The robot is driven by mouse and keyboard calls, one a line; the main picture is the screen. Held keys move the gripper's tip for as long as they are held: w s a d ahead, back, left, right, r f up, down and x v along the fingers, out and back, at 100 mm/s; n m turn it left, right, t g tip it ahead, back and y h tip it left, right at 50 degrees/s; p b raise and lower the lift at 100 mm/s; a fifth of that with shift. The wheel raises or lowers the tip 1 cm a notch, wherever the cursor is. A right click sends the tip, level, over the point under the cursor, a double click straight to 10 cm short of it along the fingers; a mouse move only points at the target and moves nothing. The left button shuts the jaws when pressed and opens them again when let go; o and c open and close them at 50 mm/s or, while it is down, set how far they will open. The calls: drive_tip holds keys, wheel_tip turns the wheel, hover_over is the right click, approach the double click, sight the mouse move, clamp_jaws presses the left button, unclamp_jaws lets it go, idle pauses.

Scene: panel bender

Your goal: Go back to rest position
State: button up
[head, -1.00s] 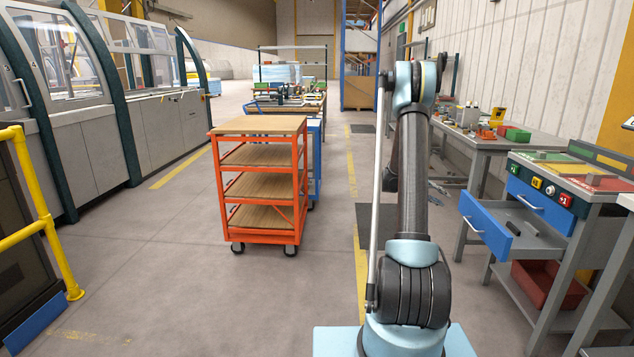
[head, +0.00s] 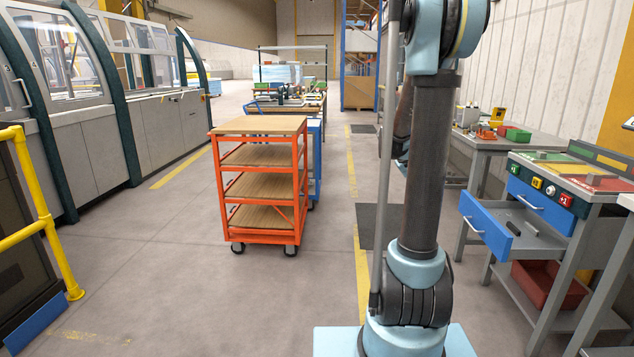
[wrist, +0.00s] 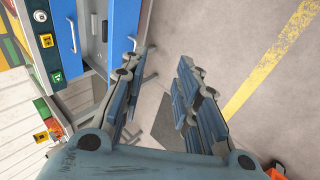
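My gripper (wrist: 155,92) shows in the wrist view with its two fingers spread apart and nothing between them. Grey floor and part of the workbench lie beyond the fingers. In the head view my arm stands upright at the right of centre, and my gripper cannot be made out there. The blue drawer (head: 492,222) of the workbench at right is pulled open, with a few small dark items inside.
An orange trolley (head: 258,124) with wooden shelves stands left of my arm. A red bin (head: 548,284) sits below the workbench. A yellow railing (head: 35,225) and a long grey machine (head: 160,125) line the left. Floor between trolley and railing is clear.

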drive_tip(key=s+a+f+y, duration=0.2)
drive_tip(key=s+a, duration=0.4)
drive_tip(key=s, duration=0.4)
drive_tip(key=s+a+f+y, duration=0.3)
drive_tip(key=s+a, duration=0.4)
drive_tip(key=s, duration=0.4)
drive_tip(key=s+a+f+y, duration=0.2)
drive_tip(key=s+a, duration=0.5)
drive_tip(key=s, duration=0.4)
drive_tip(key=shift+f+t+y, duration=0.3)
drive_tip(key=shift+f+t, duration=0.1)
drive_tip(key=shift+f, duration=0.05)
